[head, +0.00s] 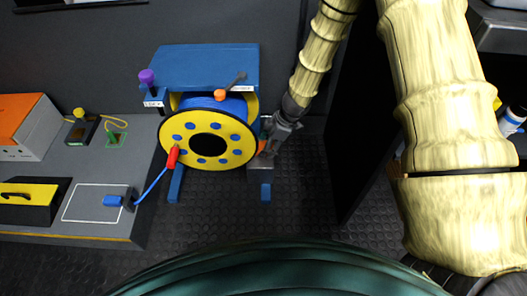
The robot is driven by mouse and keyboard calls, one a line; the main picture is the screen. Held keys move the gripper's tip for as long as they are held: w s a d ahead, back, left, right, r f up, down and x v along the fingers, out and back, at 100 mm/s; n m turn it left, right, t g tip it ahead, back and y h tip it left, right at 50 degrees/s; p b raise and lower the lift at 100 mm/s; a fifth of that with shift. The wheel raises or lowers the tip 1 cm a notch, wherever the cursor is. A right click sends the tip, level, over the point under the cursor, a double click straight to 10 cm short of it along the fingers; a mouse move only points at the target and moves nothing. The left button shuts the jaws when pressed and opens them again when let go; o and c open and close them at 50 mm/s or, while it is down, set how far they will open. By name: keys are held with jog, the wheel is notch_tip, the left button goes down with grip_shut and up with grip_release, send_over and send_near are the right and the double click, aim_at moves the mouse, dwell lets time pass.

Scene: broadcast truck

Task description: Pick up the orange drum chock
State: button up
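A yellow cable drum (184,144) with blue cable stands in a blue frame (205,68). A small orange piece (262,146), which looks like the drum chock, shows at the drum's right edge, low down. My gripper (268,151) reaches down from above at that spot, right of the drum. Its fingers are small, dark and partly overlapped with the drum and the orange piece. I cannot tell whether they touch or hold it, or whether they are open.
An orange-knobbed lever (220,95) and a purple knob (147,76) are on the frame. A red connector (172,157) hangs at the drum's front. A grey bench (60,220) with boxes stands left. A dark panel (357,120) stands close on the right. Black studded floor (225,220) is open in front.

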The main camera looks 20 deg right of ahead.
jog(key=c, duration=1.2)
